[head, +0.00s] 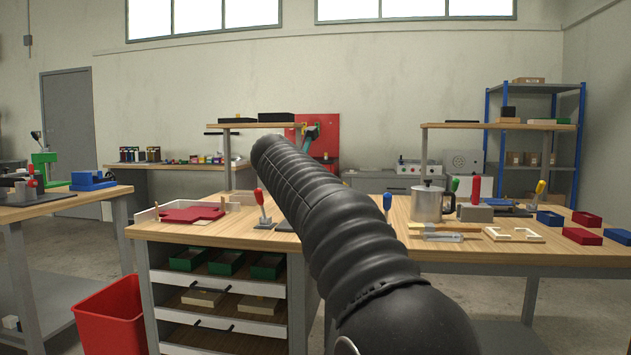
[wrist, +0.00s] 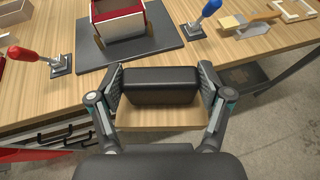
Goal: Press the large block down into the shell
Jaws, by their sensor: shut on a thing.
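My gripper (wrist: 161,84) is shut on a black block (wrist: 160,85), gripped at its left and right ends in the wrist view. A tan, wood-coloured piece (wrist: 160,116) shows directly below the black block; I cannot tell whether the two are joined. The shell (wrist: 120,24), an open-topped box with red and pale walls, stands on a dark mat (wrist: 172,40) beyond the block, up and to the left. The held block is apart from the shell, near the table's front edge. In the head view my arm hides the gripper, block and shell.
A red-handled clamp (wrist: 60,70) stands left of the mat and a blue-handled clamp (wrist: 195,32) right of it. A brush (wrist: 240,22) lies farther right. On the bench, a red cross-shaped sheet (head: 192,213) lies left and a metal pot (head: 427,204) stands right.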

